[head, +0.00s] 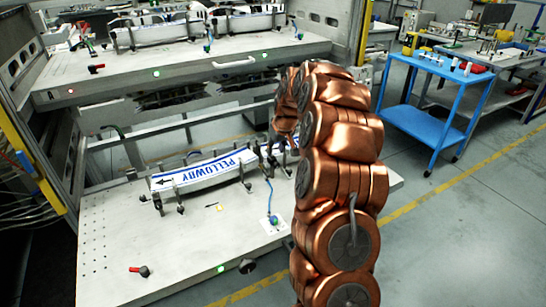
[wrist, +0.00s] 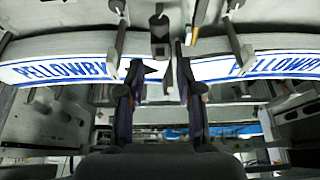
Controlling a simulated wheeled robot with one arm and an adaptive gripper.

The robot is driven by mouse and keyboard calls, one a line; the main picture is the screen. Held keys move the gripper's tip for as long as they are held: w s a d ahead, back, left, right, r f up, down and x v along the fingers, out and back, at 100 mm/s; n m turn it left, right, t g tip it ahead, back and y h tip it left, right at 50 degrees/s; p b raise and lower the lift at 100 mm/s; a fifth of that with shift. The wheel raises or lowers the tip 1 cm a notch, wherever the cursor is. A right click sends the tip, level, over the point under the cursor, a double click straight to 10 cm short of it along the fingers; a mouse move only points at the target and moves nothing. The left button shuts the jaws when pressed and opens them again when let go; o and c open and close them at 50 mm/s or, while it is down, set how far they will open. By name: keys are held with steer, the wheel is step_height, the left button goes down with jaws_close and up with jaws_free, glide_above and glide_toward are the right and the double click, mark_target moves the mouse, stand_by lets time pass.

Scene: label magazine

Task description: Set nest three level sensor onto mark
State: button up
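My gripper (wrist: 157,75) has its two dark fingers apart in the wrist view, with nothing gripped between them. A small dark block on a bracket (wrist: 159,28) is just beyond the fingertips, between two label stacks; I cannot tell whether it is the level sensor. Nest numbers are not readable.
The lower deck (head: 120,225) is mostly bare at its front left, with a red-handled lever (head: 139,270). An upper deck (head: 180,68) overhangs behind, carrying more label stacks and blue-cabled devices. A blue cart (head: 432,100) stands at the right on open floor.

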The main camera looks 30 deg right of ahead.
mark_target(273, 156)
steer(key=shift+p+x, duration=0.65)
steer(key=shift+x, duration=2.2)
jaws_close()
